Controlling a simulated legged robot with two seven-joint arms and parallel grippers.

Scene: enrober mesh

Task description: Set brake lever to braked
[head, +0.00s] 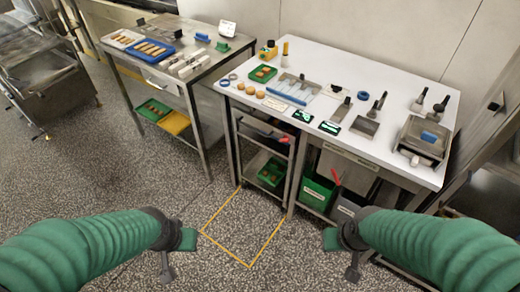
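No part is plainly marked as the brake lever. A wheeled rack cart (291,180) stands under the left end of the white table, with a small red part (283,140) near its top that could be a lever. A second red handle (337,177) sticks up by the green bin to its right. I cannot tell which is the brake lever, or its setting. My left gripper (178,252) and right gripper (341,252) are held low in front, apart from the cart and touching nothing visible. Their fingers are too unclear to tell open from shut.
The white table (400,100) holds several tools, trays and a scale-like device (422,138). A steel table (150,62) with trays stands at left. Green bin (318,190) and grey bin (347,207) sit under the white table. A yellow floor outline (222,250) marks clear floor.

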